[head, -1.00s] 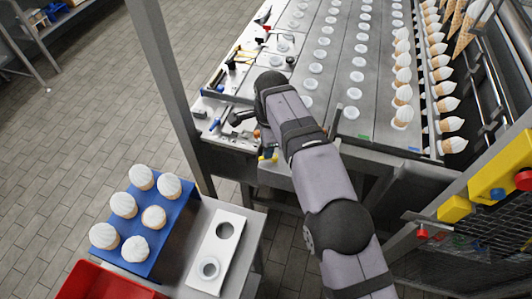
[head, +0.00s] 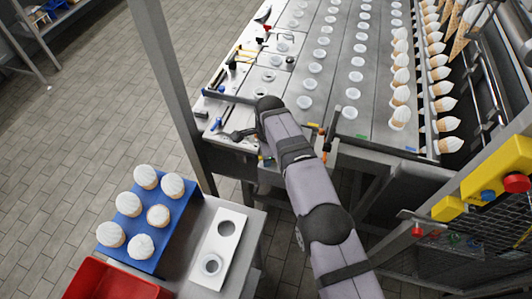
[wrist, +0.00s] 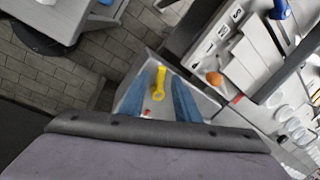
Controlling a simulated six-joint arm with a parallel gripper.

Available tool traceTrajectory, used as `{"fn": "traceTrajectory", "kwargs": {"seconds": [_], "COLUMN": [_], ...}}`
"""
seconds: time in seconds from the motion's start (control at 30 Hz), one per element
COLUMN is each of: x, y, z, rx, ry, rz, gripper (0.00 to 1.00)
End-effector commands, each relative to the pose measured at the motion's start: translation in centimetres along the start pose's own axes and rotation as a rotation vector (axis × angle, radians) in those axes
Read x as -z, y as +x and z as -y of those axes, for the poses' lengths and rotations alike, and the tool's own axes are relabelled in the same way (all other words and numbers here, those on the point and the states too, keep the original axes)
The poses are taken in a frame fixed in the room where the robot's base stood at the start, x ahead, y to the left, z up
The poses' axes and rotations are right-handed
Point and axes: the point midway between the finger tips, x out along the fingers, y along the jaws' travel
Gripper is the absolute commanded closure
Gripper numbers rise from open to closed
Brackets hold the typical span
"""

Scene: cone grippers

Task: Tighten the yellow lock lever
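The yellow lock lever (wrist: 158,82) shows in the wrist view as a short upright bar with a rounded lower end, over a pale metal surface. My gripper (wrist: 159,84) has its two blue fingers apart, one on each side of the lever in the picture. It is open, and I cannot tell how far the fingertips are from the lever or whether they touch it. In the head view my arm covers much of this spot, and I cannot make out the fingers there.
An orange ball-shaped knob (wrist: 214,78) is right of the lever. The conveyor (head: 338,75) carries white cups and cones. A blue tray of cones (head: 134,236) and a red bin (head: 105,282) are at lower left. Floor is open at left.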

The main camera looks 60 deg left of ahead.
Motion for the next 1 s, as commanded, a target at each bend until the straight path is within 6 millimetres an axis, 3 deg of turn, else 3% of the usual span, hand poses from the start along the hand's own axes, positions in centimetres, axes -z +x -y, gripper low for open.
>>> {"fn": "traceTrajectory", "kwargs": {"seconds": [0.07,0.17,0.63,1.0], "x": [0.00,0.00,0.05,0.40], "y": [0.01,0.00,0.07,0.06], "z": [-0.01,-0.01,-0.18,-0.85], "rx": [0.000,0.000,-0.001,-0.001], "ry": [0.000,0.000,-0.050,-0.295], "rz": [0.000,0.000,0.010,0.059], "gripper": [0.75,0.99,1.00,1.00]}}
